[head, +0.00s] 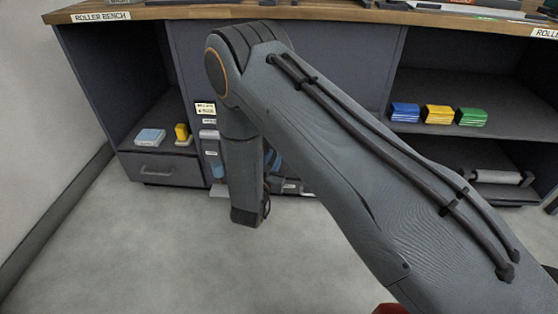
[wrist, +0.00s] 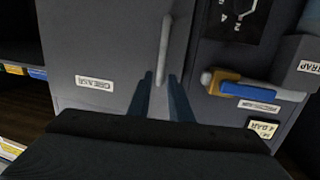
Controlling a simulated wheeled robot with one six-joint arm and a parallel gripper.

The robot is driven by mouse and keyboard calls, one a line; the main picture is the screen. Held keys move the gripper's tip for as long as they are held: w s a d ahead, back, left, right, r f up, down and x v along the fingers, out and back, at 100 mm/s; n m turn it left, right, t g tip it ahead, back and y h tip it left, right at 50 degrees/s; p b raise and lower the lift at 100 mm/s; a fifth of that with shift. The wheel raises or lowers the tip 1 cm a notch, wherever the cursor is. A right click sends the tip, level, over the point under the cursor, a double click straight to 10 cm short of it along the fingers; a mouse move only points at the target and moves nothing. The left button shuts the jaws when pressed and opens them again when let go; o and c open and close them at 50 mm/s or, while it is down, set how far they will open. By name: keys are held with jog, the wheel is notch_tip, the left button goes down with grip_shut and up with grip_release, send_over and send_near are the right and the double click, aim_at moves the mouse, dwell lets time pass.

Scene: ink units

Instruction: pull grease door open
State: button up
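The grease door (wrist: 95,50) is a dark grey panel in the wrist view. Its white GREASE label (wrist: 95,84) reads upside down there. A pale upright bar handle (wrist: 165,45) is on the door near its right edge. My gripper (wrist: 161,76) is open, its two dark fingers apart, with the lower end of the handle showing between the fingertips. I cannot tell whether they touch it. The door looks shut. In the head view my arm hides most of the door area and the gripper.
Right of the door in the wrist view are a blue and orange handle (wrist: 250,90) and a black dial plate (wrist: 238,18). The head view shows the roller bench top (head: 330,12), a left drawer (head: 160,170) and shelved coloured boxes (head: 438,114). The floor (head: 130,250) is clear.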

jog(key=shift+t+h, duration=0.3)
jog(key=shift+t, duration=0.3)
jog(key=shift+w+d+f+b, duration=0.2)
jog(key=shift+w+f+b, duration=0.3)
jog(key=shift+w, duration=0.6)
jog(key=shift+w+d+f+b, duration=0.25)
jog(key=shift+w+b, duration=0.35)
jog(key=shift+w, duration=0.45)
jog(key=shift+w+d+f+b, duration=0.2)
jog(key=shift+w+f+b, duration=0.3)
jog(key=shift+w, duration=0.6)
jog(key=shift+r, duration=0.1)
jog(key=shift+c, duration=0.5)
grip_shut()
